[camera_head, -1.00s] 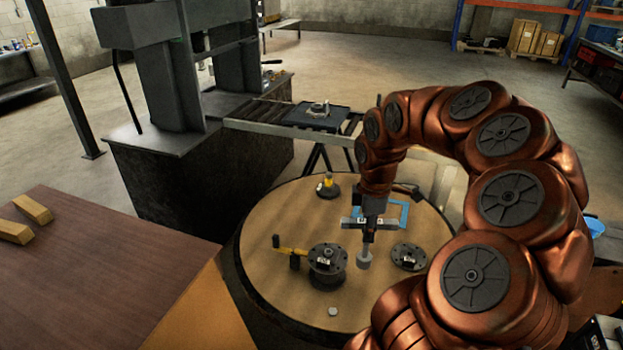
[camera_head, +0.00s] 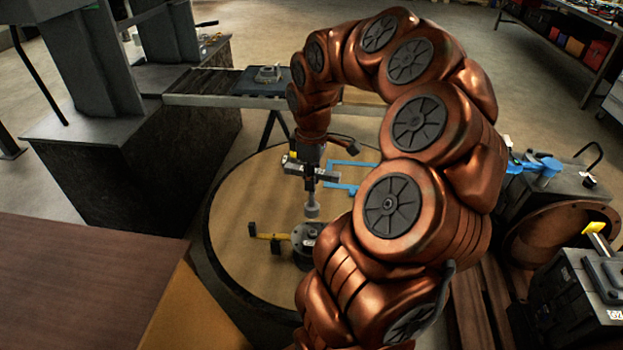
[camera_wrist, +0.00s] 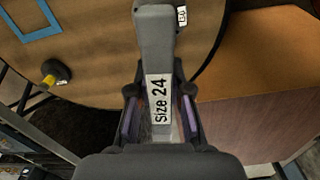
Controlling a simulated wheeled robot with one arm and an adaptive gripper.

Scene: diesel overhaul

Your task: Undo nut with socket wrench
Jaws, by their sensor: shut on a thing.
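My gripper (camera_head: 308,172) is shut on the socket wrench (camera_wrist: 156,45), whose label reads "Size 24" in the wrist view. In the head view the wrench (camera_head: 311,208) hangs down, with its pale grey socket end above the dark flanged hub (camera_head: 306,236). I cannot tell whether the socket touches the hub. The hub stands on the round table (camera_head: 235,215), with its right part hidden by my arm. A yellow bar with dark ends (camera_head: 267,236) lies beside the hub on the left. I cannot make out the nut.
A blue frame (camera_head: 345,178) lies on the table behind my gripper. A yellow-topped piece (camera_wrist: 55,72) shows in the wrist view. A brown tabletop (camera_head: 80,270) is at the left, a press (camera_head: 110,150) behind it, and dark machinery (camera_head: 545,215) at the right.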

